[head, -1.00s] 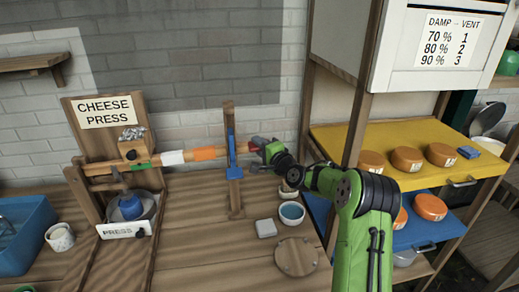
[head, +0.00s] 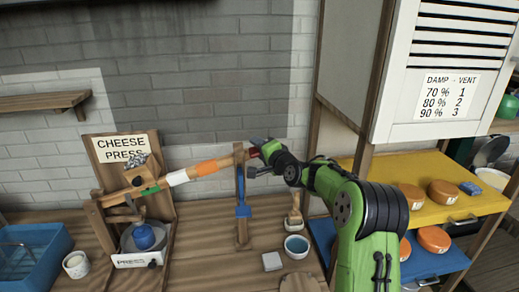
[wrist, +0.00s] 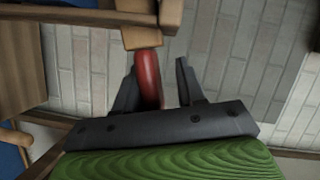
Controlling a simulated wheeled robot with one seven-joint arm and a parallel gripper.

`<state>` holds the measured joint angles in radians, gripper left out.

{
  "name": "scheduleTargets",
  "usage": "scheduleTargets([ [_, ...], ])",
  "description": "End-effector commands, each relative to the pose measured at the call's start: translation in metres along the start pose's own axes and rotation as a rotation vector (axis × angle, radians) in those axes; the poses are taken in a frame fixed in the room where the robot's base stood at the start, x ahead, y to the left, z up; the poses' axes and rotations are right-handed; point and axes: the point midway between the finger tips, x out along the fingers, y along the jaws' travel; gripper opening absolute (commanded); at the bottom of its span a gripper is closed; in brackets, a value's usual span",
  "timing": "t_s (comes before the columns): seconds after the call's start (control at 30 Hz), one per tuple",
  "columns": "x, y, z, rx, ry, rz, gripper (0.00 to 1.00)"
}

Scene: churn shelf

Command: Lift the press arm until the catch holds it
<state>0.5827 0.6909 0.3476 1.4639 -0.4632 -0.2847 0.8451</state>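The press arm (head: 204,168) is a wooden bar with orange and white bands, tilted so that its right end is high. It crosses the upright post (head: 240,178) near the top. A blue catch piece (head: 242,209) is on the post, below the arm; I cannot tell whether it bears the arm. My gripper (head: 254,161) is at the arm's right end. In the wrist view, the red handle (wrist: 148,78) lies between my fingers (wrist: 158,88), close to the left finger, with a gap to the right one. The gripper looks open around it.
A yellow shelf (head: 446,213) with orange cheeses is at the right.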

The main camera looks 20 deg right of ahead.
Motion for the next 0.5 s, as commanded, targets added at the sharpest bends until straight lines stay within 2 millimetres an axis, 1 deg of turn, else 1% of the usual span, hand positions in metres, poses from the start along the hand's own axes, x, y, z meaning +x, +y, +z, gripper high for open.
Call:
scheduleTargets([
  [0.27, 0.000, -0.001, 0.000, -0.001, 0.001, -0.003, 0.43],
  [0.33, -0.004, -0.001, -0.001, -0.002, 0.001, -0.003, 0.43],
  [0.43, -0.019, 0.000, -0.001, -0.003, 0.003, -0.001, 0.43],
  [0.5, -0.037, 0.001, -0.002, -0.003, 0.005, 0.000, 0.43],
])
